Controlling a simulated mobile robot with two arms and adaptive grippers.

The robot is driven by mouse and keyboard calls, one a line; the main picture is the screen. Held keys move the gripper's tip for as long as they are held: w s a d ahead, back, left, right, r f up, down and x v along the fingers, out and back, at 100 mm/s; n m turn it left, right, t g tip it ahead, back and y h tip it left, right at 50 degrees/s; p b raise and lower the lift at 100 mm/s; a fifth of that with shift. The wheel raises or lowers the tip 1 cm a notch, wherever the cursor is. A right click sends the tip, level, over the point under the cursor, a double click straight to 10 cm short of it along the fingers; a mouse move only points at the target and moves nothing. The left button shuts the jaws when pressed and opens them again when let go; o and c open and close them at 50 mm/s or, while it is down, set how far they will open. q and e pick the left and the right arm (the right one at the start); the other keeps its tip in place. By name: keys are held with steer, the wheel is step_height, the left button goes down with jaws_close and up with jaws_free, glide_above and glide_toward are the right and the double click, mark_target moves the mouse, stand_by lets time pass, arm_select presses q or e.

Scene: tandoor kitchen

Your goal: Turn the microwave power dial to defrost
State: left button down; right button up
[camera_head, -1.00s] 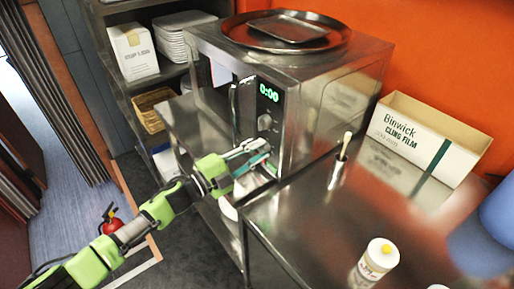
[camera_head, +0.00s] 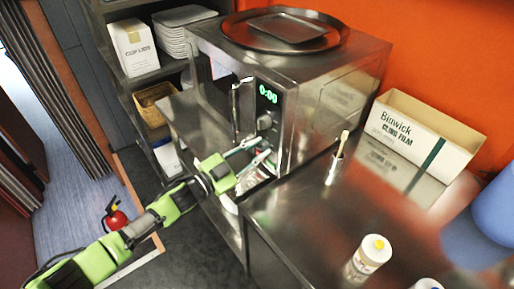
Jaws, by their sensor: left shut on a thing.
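The steel microwave (camera_head: 340,88) stands on the counter at the back, its green display (camera_head: 268,94) reading 0:00. A round dial (camera_head: 265,122) shows below the display, clear of my fingers. My left gripper (camera_head: 264,149) reaches in from the left to the lower part of the control panel. Its fingers are shut on what appears to be a lower dial, which they mostly hide. The dial's markings and pointer are too small to read. My right gripper is not in view.
A round tray (camera_head: 240,34) lies on top of the microwave. A cup with a brush (camera_head: 335,170), a cling film box (camera_head: 418,140) and a white bottle (camera_head: 368,257) stand on the steel counter (camera_head: 310,225).

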arm_select(q)
steer(key=shift+n, duration=0.3)
steer(key=shift+f, duration=0.1)
steer(key=c, duration=1.8)
jaws_free()
steer(key=v, duration=1.2)
